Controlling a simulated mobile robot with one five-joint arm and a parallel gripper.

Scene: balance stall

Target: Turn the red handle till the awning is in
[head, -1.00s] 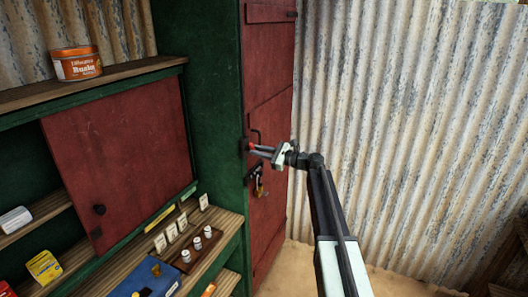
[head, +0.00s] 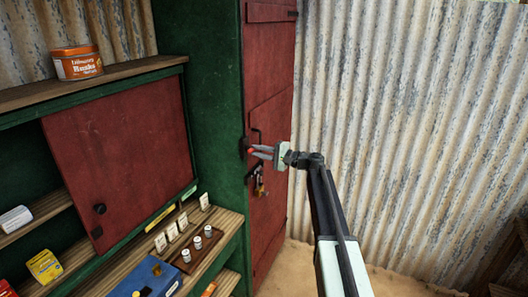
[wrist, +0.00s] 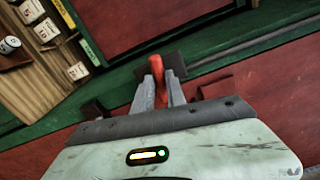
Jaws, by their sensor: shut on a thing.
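The red handle (head: 250,151) is a small red grip at the edge of the green cabinet side, by the tall red door. It also shows in the wrist view (wrist: 157,67), standing up between the fingers with a dark plate behind it. My gripper (head: 257,151) reaches it from the right and is shut on it, one finger on each side. I do not see the awning in either view.
The tall red door (head: 272,110) has a dark pull and a hanging padlock (head: 259,183) below my gripper. To the left are a red sliding panel (head: 120,150) and shelves with a tin (head: 77,65). The corrugated wall (head: 400,120) is at right.

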